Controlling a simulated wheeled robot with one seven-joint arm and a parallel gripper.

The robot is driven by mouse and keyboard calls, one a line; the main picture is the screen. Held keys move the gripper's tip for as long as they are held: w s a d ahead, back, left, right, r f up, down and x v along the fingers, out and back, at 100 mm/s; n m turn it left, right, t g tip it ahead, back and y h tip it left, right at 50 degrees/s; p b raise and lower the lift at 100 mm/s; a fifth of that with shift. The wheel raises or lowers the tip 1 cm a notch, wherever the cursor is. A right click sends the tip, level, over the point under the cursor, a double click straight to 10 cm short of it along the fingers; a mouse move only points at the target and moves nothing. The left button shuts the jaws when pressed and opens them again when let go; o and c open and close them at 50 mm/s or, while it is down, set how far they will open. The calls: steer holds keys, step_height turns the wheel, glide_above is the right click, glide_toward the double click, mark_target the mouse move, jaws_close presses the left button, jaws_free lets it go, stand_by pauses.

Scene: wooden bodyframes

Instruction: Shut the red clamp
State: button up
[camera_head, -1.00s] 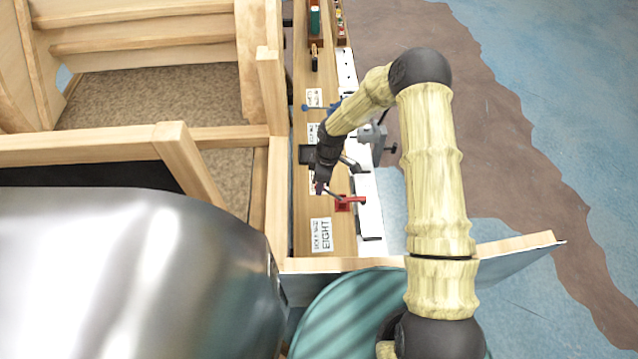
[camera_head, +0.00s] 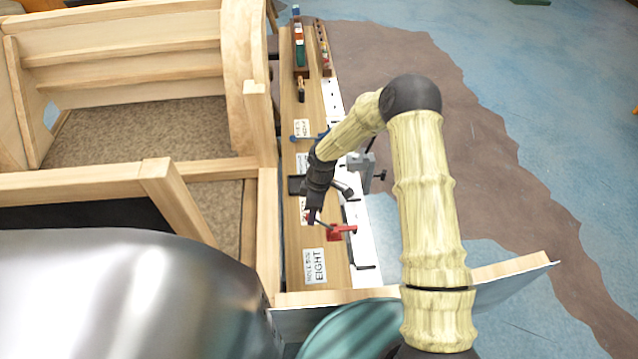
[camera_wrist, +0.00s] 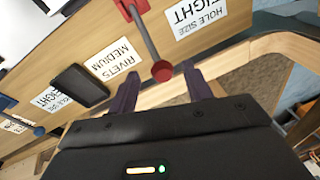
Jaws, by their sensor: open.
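The red clamp (camera_head: 340,232) sits on the narrow wooden bench near its front end. In the wrist view its red body (camera_wrist: 132,8) is at the top edge, and a grey lever arm (camera_wrist: 145,38) runs from it to a round red tip (camera_wrist: 162,71). My gripper (camera_wrist: 155,85) is open, with its dark fingers on either side of the red tip and nothing held between them. In the head view my gripper (camera_head: 312,216) is just left of the clamp. Whether a finger touches the tip I cannot tell.
Printed labels (camera_wrist: 207,15) and a black block (camera_wrist: 80,88) lie along the bench. A blue clamp (camera_head: 308,137) and a grey clamp (camera_head: 364,170) stand farther back. A wooden frame (camera_head: 262,240) borders the bench on the left.

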step_height(320, 180, up, 15)
steer(key=w+d+b, duration=0.2)
steer(key=shift+r+b, duration=0.15)
steer(key=shift+b, duration=0.2)
steer(key=shift+d, duration=0.1)
steer(key=s+d+r+m+t, duration=0.2)
steer(key=s+d+r+m, duration=0.1)
steer(key=s+d+m, duration=0.5)
steer(key=s+d+r+m+t+h, duration=0.1)
steer(key=s+d+r+m, duration=0.3)
steer(key=s+d+m, duration=0.4)
steer(key=s+t, duration=0.1)
steer(key=s, duration=0.1)
steer(key=shift+s+d+r+m, duration=0.2)
steer(key=shift+s+m, duration=0.1)
steer(key=shift+s, duration=0.05)
stand_by(0.4)
